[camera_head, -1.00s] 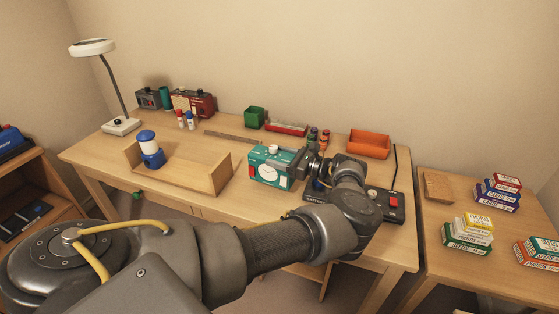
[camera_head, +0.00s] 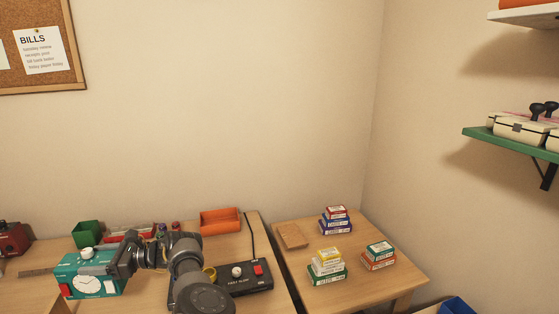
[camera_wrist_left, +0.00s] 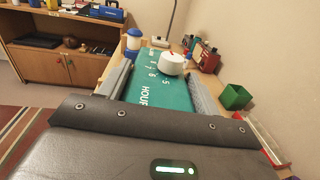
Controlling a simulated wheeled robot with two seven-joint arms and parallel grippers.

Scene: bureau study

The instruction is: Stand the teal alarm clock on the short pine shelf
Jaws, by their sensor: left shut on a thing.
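The teal alarm clock (camera_head: 88,284) has a white round dial and a white knob on top; it shows at the lower left of the head view. My left gripper (camera_head: 104,268) is shut on it from the right side. I cannot tell whether the clock touches the desk. No short pine shelf can be made out. My right gripper is not in view.
The desk holds an orange tray (camera_head: 220,221), a green box (camera_head: 87,234) and a black control box (camera_head: 245,279). A side table at right carries stacked small boxes (camera_head: 328,267). A green wall shelf (camera_head: 508,143) with cream boxes and a white shelf (camera_head: 525,17) hang at right.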

